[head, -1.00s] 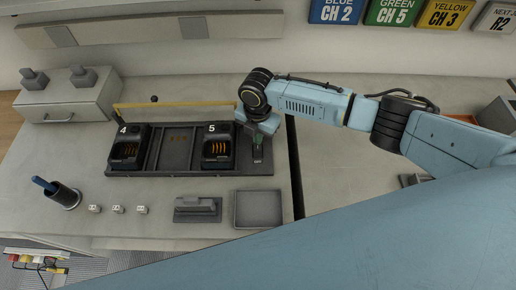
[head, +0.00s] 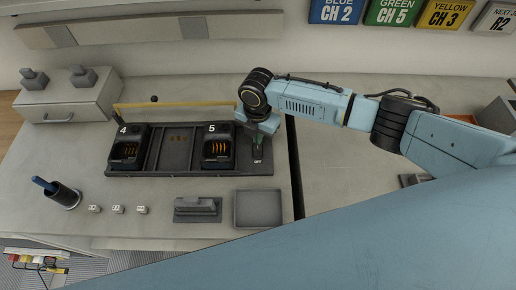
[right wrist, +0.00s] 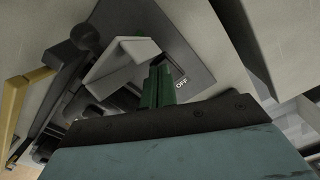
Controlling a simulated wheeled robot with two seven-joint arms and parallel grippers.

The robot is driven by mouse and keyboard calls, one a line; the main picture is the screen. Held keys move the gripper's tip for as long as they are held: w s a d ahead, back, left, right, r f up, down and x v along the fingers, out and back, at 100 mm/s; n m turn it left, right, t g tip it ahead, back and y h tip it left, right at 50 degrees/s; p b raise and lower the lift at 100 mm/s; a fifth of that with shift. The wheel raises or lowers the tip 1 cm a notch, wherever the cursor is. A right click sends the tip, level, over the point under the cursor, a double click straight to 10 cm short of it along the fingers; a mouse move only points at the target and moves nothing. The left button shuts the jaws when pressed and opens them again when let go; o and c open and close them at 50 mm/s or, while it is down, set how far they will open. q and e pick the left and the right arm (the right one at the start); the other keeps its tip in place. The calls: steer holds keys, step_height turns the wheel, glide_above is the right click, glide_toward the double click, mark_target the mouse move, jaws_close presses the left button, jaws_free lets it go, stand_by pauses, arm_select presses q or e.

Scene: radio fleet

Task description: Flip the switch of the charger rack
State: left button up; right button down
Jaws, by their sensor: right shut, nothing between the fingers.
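The charger rack (head: 190,168) is a long dark tray with charger bays marked 4 and 5 and a yellow bar along its back. Its right end panel carries an OFF label (head: 258,161), which also shows in the right wrist view (right wrist: 181,83). My right gripper (head: 257,149) is shut and empty, its green fingers pointing down at this panel just behind the label. In the right wrist view the fingertips (right wrist: 158,72) are beside the label. The switch itself is mostly hidden by the fingers, and I cannot tell its position or contact. My left gripper is not in view.
A shallow grey tray (head: 258,208) and a dark grey block (head: 197,207) lie in front of the rack. A pen cup (head: 64,196) and small white cubes stand left. A drawer box (head: 70,98) is behind. A dark gap splits the counter right of the rack.

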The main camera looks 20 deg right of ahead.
steer(key=shift+f+b, duration=0.5)
steer(key=shift+f, duration=0.3)
stand_by(0.4)
step_height(320, 180, up, 7)
steer(key=p, duration=0.7)
stand_by(0.4)
